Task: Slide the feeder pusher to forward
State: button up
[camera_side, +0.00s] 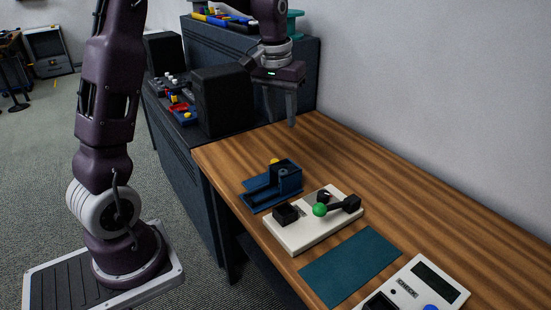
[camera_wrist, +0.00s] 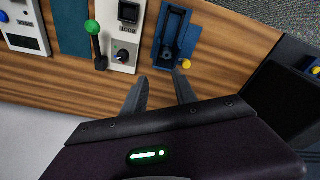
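The feeder (camera_side: 272,187) is a dark blue unit with a raised housing and a flat tray, on the wooden table's left part. Its yellow knob (camera_side: 273,161) shows at the far side of the housing. In the wrist view the feeder (camera_wrist: 171,35) is at upper centre, with the yellow knob (camera_wrist: 186,64) at its lower right. The pusher inside is too small to make out clearly. My gripper (camera_side: 280,120) hangs above the table, beyond the feeder and apart from it. In the wrist view its two fingers (camera_wrist: 161,77) are spread, with nothing between them.
Right of the feeder in the side view sits a white panel (camera_side: 287,240) with a green-knobbed lever (camera_side: 320,210). A teal mat (camera_side: 350,267) and a white check box (camera_side: 440,284) follow. Black boxes (camera_side: 222,100) stand left of my gripper. The table's far right is clear.

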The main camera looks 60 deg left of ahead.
jog(key=n+g, duration=0.2)
send_near(275, 160)
jog(key=shift+s+d+f+h, duration=0.15)
jog(key=shift+s+f+h, duration=0.05)
jog(key=shift+f+h, duration=0.15)
jog(key=f, duration=0.8)
jog(key=shift+a, duration=0.3)
grip_shut()
jog(key=shift+w, duration=0.1)
